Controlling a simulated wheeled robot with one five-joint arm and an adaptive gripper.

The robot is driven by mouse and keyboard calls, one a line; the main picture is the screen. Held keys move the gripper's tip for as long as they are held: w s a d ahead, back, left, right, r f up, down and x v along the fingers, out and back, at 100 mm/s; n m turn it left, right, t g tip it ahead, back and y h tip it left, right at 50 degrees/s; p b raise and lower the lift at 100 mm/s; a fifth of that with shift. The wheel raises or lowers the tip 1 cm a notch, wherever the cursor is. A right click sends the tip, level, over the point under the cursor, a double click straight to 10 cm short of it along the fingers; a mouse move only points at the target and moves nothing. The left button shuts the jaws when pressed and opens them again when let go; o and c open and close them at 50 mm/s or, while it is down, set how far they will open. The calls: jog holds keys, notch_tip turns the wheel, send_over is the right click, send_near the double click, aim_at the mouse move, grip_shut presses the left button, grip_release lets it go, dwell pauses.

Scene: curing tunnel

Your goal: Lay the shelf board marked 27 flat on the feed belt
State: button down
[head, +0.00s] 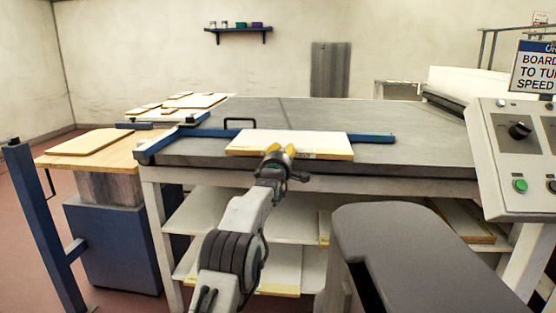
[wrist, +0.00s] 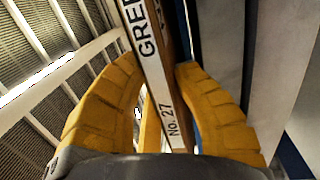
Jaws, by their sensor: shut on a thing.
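The pale shelf board (head: 300,142) lies level in the head view, at the front edge of a wide grey top (head: 310,113) that looks like the feed belt. My gripper (head: 278,152) is shut on the board's near long edge. In the wrist view its yellow fingers (wrist: 160,78) close on both sides of the board (wrist: 150,55), whose edge label reads "No. 27" and part of "GREE". I cannot tell whether the board touches the grey top or hovers just above it. A blue bar (head: 370,138) runs behind the board.
A wooden table (head: 68,163) with loose boards stands at the left, with a blue post (head: 40,215) nearer. Shelves (head: 295,232) under the grey top hold more boards. A control panel (head: 512,165) with buttons stands at the right. The grey top behind the blue bar is clear.

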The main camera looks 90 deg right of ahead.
jog(key=shift+w+f, duration=0.1)
jog(key=shift+f, duration=0.65)
jog(key=c, duration=1.5)
grip_release()
jog(key=shift+f, duration=0.3)
jog(key=o, duration=0.4)
